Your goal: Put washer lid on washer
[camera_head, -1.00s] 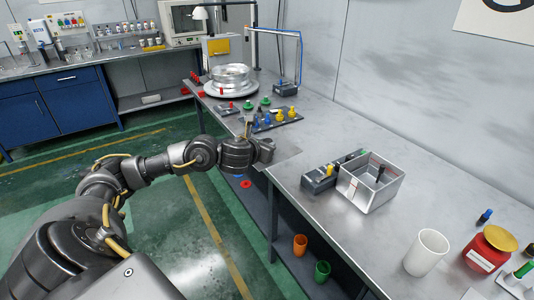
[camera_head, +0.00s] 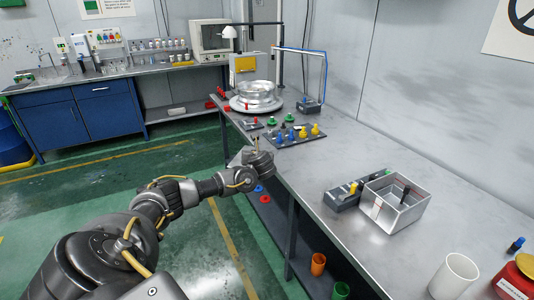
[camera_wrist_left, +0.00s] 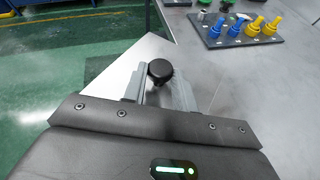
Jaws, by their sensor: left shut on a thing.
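My left gripper (camera_head: 262,160) is by the table's front-left edge. In the left wrist view its fingers (camera_wrist_left: 160,85) are shut on a black round knob (camera_wrist_left: 160,70). A flat pale grey plate under the knob, which looks like the washer lid (camera_wrist_left: 126,62), is partly hidden by the gripper; it is barely visible in the head view. The open rectangular metal box that looks like the washer (camera_head: 396,206) stands on the table, right of and nearer than the gripper. Its top is uncovered and a dark item shows inside. My right gripper is not in view.
A grey rack (camera_head: 342,198) with small coloured parts stands against the box's left side. A dark tray (camera_head: 290,138) of blue and yellow pieces lies beyond the gripper. A white cup (camera_head: 453,277) and red container (camera_head: 515,278) stand at the near right. Bare tabletop (camera_head: 325,160) lies between.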

